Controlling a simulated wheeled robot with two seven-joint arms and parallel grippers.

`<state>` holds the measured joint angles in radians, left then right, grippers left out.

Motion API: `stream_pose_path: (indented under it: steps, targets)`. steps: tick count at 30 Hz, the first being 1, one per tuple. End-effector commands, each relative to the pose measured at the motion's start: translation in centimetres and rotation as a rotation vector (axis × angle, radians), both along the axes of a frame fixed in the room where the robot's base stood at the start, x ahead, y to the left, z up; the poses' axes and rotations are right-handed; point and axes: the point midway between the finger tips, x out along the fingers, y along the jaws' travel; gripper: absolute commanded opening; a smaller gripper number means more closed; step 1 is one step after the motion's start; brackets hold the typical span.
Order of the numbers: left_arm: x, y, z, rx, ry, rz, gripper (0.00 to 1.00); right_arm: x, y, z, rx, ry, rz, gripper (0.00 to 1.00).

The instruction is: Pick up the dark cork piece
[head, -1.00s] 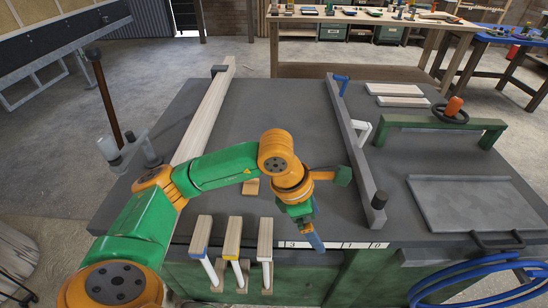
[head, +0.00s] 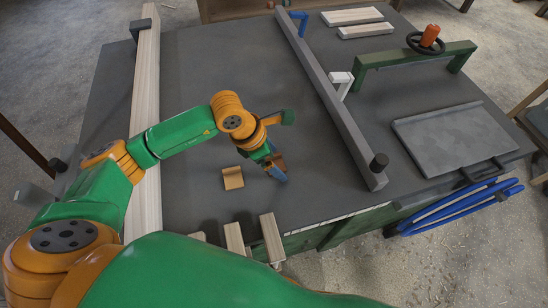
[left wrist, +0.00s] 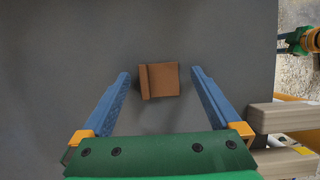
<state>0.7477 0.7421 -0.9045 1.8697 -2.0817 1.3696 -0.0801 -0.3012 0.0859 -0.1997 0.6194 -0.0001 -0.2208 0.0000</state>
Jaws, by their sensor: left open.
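The dark cork piece (left wrist: 163,80) is a small brown block with a raised strip along its left side. In the left wrist view it lies on the grey table top, past the fingertips and centred between them. In the head view a brown bit of it (head: 278,160) shows beside the fingers, the rest hidden. My left gripper (head: 274,171) points down at the table close to it. Its two blue fingers are wide apart and empty in the left wrist view (left wrist: 160,75), not touching the piece.
A lighter tan block (head: 232,178) lies on the table (head: 205,85) to the left of the gripper. A grey rail (head: 330,95) runs to the right, a long pale beam (head: 145,90) to the left. Wooden bars (head: 271,236) stand at the near edge.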

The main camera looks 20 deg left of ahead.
Motion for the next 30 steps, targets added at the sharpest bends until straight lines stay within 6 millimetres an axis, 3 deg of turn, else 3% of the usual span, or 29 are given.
stream_pose_path:
  steps: [5,12,15,25,30]
  targets:
    - [0.0,0.0,-0.1,0.001,-0.001,0.0,0.97,0.0,0.1,0.0,0.001,-0.001,-0.001,0.5]
    - [0.0,0.0,0.0,0.001,-0.001,0.0,0.33,0.0,0.5,-0.1,0.009,-0.001,-0.003,0.5]
    - [0.0,0.0,0.0,0.0,-0.001,0.0,0.1,0.1,0.6,-0.1,0.01,-0.002,-0.003,0.5]
    - [0.1,0.0,0.7,0.0,-0.004,-0.001,0.1,0.1,0.6,-0.5,0.01,-0.003,-0.003,0.5]
    - [0.7,0.6,3.7,0.002,-0.008,0.004,0.1,0.1,0.5,-1.6,0.008,-0.003,-0.002,0.5]
